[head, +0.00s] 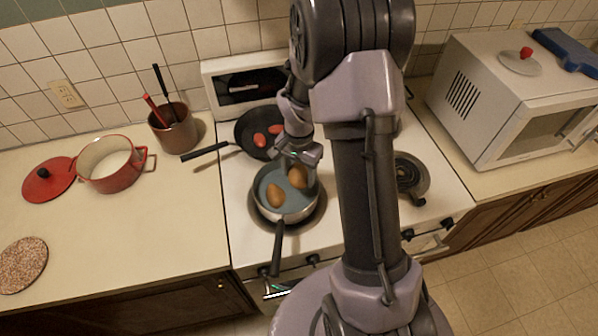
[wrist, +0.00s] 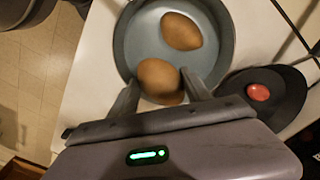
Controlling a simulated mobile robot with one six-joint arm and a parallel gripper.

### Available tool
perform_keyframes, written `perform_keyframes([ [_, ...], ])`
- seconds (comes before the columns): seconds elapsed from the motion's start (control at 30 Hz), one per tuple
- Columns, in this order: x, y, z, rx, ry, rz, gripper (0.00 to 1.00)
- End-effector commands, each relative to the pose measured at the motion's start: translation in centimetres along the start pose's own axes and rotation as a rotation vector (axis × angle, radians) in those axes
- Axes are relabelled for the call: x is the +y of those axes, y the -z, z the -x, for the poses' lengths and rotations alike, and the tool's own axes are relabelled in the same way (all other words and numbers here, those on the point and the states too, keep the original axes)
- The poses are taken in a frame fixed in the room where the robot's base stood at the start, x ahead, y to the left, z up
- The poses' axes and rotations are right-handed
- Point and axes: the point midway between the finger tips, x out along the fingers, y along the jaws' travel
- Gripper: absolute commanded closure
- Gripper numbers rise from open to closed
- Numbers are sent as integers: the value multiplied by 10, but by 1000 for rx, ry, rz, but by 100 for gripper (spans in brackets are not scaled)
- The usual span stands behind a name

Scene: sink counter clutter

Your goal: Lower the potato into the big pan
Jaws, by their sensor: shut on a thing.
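The pan with the grey-blue inside (head: 287,209) sits on the front left burner, its dark handle toward the front. It also shows in the wrist view (wrist: 221,52). One brown potato (head: 275,195) lies in it, also visible in the wrist view (wrist: 181,31). My gripper (head: 303,163) is above the pan's back right part, shut on a second brown potato (head: 297,177). In the wrist view my gripper (wrist: 161,92) has one finger on each side of the held potato (wrist: 160,76). I cannot tell whether that potato touches the pan floor.
A black pan (head: 243,140) with red items (head: 260,140) stands behind, close by. A red pot (head: 112,180), its lid (head: 50,180) and a utensil crock (head: 175,133) are on the left counter. A microwave (head: 500,105) stands right. The counter's front left is mostly clear.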

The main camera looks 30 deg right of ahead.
Motion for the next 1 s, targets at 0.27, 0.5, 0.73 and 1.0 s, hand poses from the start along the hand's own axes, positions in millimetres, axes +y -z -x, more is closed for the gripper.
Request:
perform_keyframes([
  [0.27, 0, 0, -5, 0, 0, 0, 91],
  [0.5, 0, 0, -5, 0, 0, 0, 91],
  [0.73, 0, 0, -7, 0, 0, 0, 91],
  [1.0, 0, 0, -12, 0, 0, 0, 91],
])
